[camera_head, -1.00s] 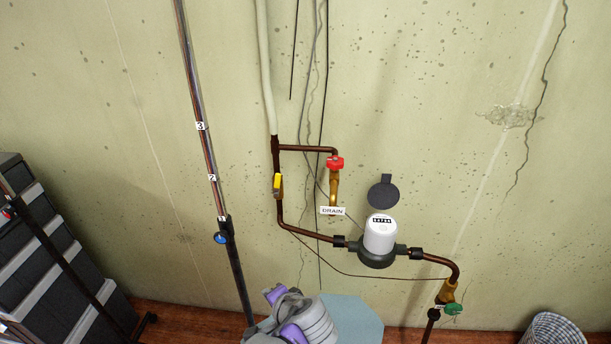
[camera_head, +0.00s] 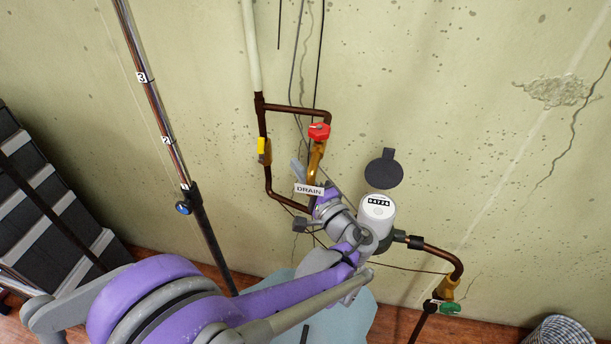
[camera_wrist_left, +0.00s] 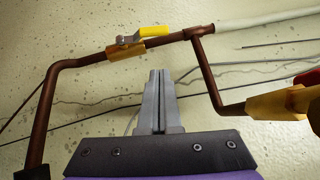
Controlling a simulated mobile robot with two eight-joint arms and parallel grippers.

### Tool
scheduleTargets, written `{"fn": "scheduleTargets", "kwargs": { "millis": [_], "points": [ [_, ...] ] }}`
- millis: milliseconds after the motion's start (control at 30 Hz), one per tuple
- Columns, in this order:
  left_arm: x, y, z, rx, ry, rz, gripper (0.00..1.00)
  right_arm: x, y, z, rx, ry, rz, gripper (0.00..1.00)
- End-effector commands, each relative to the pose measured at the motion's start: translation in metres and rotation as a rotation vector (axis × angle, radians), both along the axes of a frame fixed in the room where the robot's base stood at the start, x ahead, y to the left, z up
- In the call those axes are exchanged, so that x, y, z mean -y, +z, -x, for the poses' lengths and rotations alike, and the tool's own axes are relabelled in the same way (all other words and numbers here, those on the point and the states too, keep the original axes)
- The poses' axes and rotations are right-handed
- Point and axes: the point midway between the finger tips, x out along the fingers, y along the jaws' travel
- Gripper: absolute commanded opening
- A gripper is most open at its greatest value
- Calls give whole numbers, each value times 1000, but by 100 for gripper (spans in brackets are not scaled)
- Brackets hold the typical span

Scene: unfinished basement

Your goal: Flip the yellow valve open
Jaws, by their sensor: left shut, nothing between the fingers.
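The yellow valve (camera_head: 262,146) sits on the vertical copper pipe left of the red drain tap. In the left wrist view its yellow handle (camera_wrist_left: 155,31) shows with a metal stem and brass body (camera_wrist_left: 126,50); the handle appears to lie roughly along the pipe. My left gripper (camera_head: 297,168) is right of and slightly below the valve, in front of the wall. My right gripper is not in view.
The red tap (camera_head: 319,131) with its DRAIN tag (camera_head: 309,190) is close beside my left gripper. The water meter (camera_head: 377,208) and green valve (camera_head: 450,308) are to the right.

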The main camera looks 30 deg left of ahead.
Motion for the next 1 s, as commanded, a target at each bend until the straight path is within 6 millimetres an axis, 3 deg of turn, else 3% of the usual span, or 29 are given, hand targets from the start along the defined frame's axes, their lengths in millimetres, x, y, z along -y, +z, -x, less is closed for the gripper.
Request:
{"fn": "scheduleTargets", "kwargs": {
  "millis": [200,400,1000],
  "points": [
    [-42,6,-21,-1,3,0,0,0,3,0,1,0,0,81],
    [-68,11,-12,-1,1,0,0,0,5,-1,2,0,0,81],
    [-83,18,-7,0,2,1,0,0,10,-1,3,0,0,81]
  ]
}}
